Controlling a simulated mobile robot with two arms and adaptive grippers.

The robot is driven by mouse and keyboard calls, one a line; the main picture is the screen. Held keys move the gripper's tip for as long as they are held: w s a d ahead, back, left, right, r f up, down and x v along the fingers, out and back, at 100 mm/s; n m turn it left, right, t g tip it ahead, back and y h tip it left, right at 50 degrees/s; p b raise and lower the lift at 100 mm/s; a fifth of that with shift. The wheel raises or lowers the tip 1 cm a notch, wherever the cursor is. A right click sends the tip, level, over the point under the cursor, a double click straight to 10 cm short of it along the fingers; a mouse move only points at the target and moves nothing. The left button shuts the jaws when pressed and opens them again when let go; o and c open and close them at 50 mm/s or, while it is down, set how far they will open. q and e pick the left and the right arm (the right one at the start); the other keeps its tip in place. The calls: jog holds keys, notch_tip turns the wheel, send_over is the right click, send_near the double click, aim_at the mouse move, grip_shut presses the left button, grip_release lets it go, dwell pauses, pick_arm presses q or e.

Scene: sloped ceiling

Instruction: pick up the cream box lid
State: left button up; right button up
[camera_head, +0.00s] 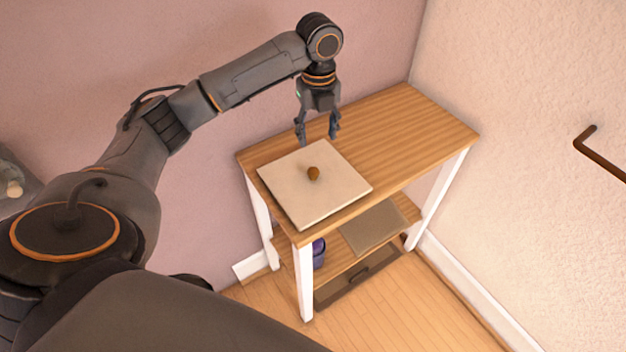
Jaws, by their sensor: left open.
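The cream box lid (290,190) is a flat square with a round brown knob (313,173) at its middle. It lies near the left front end of the wooden table top. My left gripper (317,139) points down over the table, at the lid's far edge and behind the knob. Its two fingers are apart with nothing between them. I cannot tell how high the fingertips are above the table. My right gripper does not show.
The wooden table (410,125) has white legs, and its top is bare to the right of the lid. A lower shelf holds a flat greyish-tan panel (372,228) and a dark blue container (319,253). Walls stand close behind and at right. A brown rail (605,160) is on the right wall.

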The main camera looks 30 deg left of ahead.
pick_arm(q)
send_over(314, 172)
jog(key=w, duration=0.1)
notch_tip(314, 172, down, 8)
jog(key=shift+a+r+p, duration=0.1)
jog(key=shift+r+p, duration=0.05)
jog(key=shift+p, duration=0.2)
jog(key=f, duration=0.2)
jog(key=s+f+p, duration=0.1)
jog(key=f, duration=0.1)
jog(key=shift+f, duration=0.7)
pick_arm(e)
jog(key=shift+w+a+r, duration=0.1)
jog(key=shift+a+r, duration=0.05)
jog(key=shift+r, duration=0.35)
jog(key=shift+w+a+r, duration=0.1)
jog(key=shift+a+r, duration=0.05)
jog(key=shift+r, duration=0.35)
pick_arm(q)
jog(key=shift+c, duration=0.4)
grip_shut()
